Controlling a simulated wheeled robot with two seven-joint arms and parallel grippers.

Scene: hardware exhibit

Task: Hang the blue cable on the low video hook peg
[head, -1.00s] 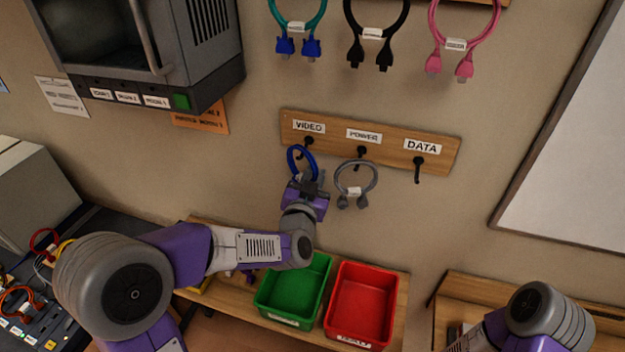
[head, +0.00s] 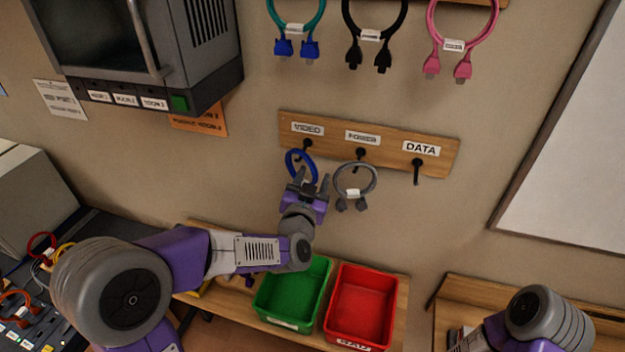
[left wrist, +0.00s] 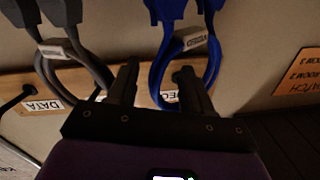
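The blue cable (head: 291,161) is a loop at the low VIDEO peg (head: 306,146), and its top rests at the peg. My left gripper (head: 311,180) is just below it with fingers spread apart. In the left wrist view, upside down, the blue cable (left wrist: 157,78) shows its blue plugs and white tag beyond the open fingers (left wrist: 160,80). One finger overlaps the loop in that view. The lower part of the loop is partly hidden by the gripper in the head view. My right gripper is out of view; only part of its arm shows at lower right.
A grey cable (head: 371,184) hangs on the POWER peg close to the right of my left gripper. The DATA peg (head: 417,172) is empty. Teal, black and pink cables hang above. Green (head: 318,287) and red (head: 397,312) bins stand on the shelf below.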

